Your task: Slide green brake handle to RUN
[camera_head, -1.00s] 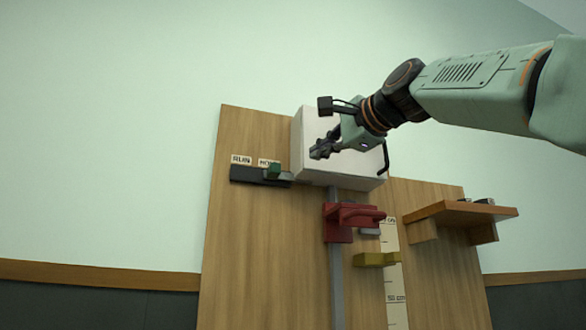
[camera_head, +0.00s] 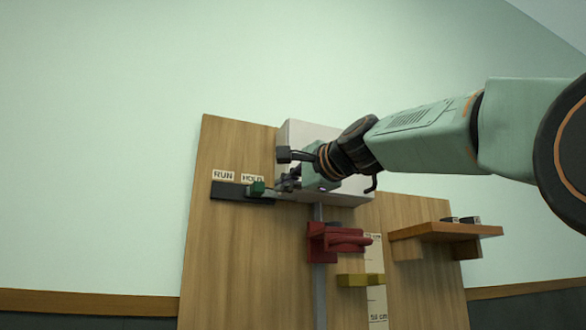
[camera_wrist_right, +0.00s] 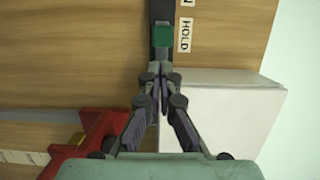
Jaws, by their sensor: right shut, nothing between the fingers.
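The green brake handle (camera_head: 257,188) sits at the right end of the dark slide track (camera_head: 230,190), under the HOLD label (camera_head: 252,178). The RUN label (camera_head: 224,175) is further left above the track. My right gripper (camera_head: 284,183) is shut and empty, just right of the handle. In the right wrist view my right gripper (camera_wrist_right: 160,72) has its fingertips together close below the green handle (camera_wrist_right: 163,36). I cannot tell whether they touch it. My left gripper is not in view.
A white box (camera_head: 305,135) stands on the wooden board (camera_head: 225,245) behind my right gripper. Below are a red bracket (camera_head: 335,240) on a grey rail (camera_head: 319,285) and a yellow block (camera_head: 358,280). A wooden shelf (camera_head: 445,231) juts out at the right.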

